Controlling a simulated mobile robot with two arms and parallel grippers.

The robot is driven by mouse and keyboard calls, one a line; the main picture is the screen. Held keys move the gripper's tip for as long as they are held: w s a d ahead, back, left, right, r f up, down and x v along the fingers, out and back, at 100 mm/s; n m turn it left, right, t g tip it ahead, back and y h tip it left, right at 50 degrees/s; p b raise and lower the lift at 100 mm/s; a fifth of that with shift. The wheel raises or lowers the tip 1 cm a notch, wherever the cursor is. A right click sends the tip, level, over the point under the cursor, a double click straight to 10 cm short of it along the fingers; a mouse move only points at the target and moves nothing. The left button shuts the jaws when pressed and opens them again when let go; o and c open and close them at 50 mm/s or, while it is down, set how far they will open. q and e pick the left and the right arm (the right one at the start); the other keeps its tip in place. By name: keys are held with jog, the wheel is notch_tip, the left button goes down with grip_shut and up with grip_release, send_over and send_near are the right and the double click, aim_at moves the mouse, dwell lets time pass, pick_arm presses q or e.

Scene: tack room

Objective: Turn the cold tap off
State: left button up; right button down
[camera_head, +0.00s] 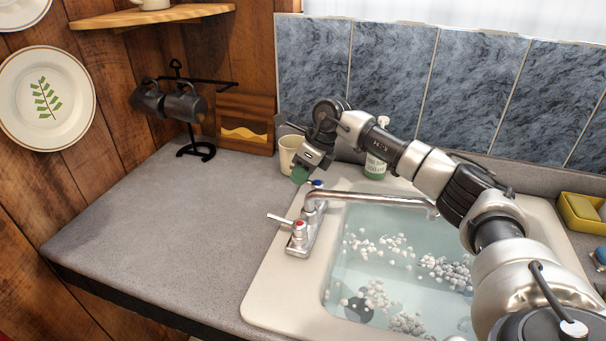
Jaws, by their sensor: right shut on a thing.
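The chrome faucet (365,198) stands on the left rim of the sink, its spout reaching right over the basin. The cold tap (317,184), marked blue, is at its far end; its handle is mostly hidden by my right gripper. The hot tap (298,226), marked red, is at the near end with its lever pointing left. My right gripper (302,174) reaches in from the right over the faucet and is shut at the cold tap, apparently on its handle. A green part shows at its tip. I cannot make out a stream under the spout. My left gripper is not in view.
The sink (268,290) holds water with pale bubble clusters. A black mug stand (196,152) is at the back left. The left counter (160,225) is clear.

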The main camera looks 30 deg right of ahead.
jog(key=shift+a+n, duration=0.15)
jog(key=shift+n, duration=0.35)
jog(key=c, duration=1.1)
grip_release()
jog(key=shift+s, duration=0.1)
jog(key=shift+c, duration=0.2)
jog(key=b+v, duration=0.2)
jog(key=v, duration=0.9)
